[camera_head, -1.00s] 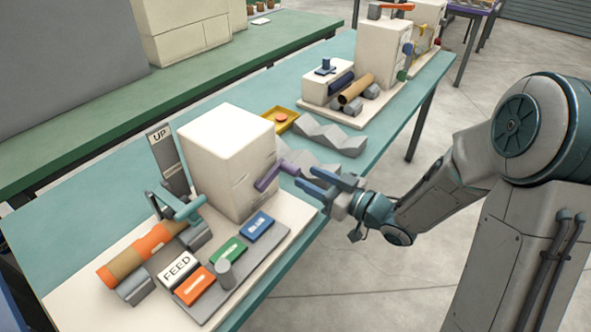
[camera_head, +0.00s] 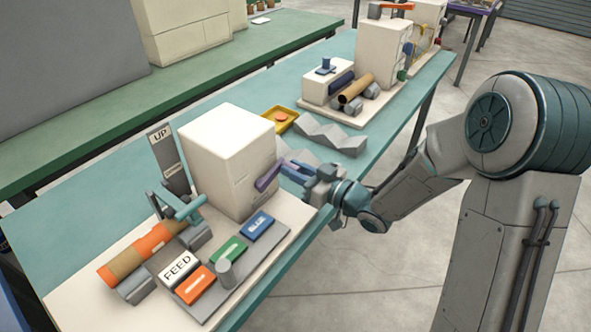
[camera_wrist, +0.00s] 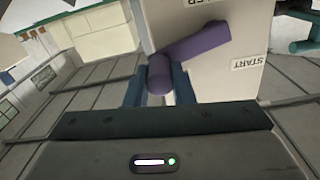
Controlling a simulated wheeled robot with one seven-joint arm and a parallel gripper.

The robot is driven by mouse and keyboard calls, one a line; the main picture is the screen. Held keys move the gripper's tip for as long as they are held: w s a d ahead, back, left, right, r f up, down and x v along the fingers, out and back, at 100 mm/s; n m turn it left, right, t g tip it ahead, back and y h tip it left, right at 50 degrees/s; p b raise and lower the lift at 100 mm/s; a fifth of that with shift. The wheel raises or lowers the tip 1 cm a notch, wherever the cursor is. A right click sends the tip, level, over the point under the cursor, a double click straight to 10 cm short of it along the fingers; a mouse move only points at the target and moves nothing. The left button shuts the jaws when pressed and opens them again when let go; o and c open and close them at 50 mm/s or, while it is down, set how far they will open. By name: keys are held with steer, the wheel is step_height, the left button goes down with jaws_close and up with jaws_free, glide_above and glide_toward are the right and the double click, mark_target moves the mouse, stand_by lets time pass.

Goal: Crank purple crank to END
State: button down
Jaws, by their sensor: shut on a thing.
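The purple crank (camera_head: 268,177) sticks out from the right face of the cream winder box (camera_head: 223,150). In the wrist view the purple crank (camera_wrist: 198,45) has an arm sloping up to the right and a round knob facing me. My gripper (camera_head: 287,170) is at the crank, and in the wrist view its two blue-grey fingers (camera_wrist: 158,88) are shut on the knob, one on each side. A START label (camera_wrist: 248,62) shows on the box face to the right of the crank. Another label above is cut off. I see no END label.
Grey zigzag racks (camera_head: 330,136) and a yellow tray (camera_head: 280,120) lie behind. The floor at right is open.

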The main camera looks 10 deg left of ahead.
steer(key=shift+r+n+b, duration=0.15)
steer(key=shift+n+b, duration=0.25)
steer(key=shift+b, duration=0.1)
steer(key=shift+s+r, duration=0.1)
steer(key=shift+r, duration=0.1)
steer(key=c, duration=1.2)
jaws_free()
steer(key=shift+c, duration=0.2)
steer(key=v, duration=1.3)
steer(key=shift+d, duration=0.4)
steer(key=shift+s+f, duration=0.1)
steer(key=shift+s, duration=0.05)
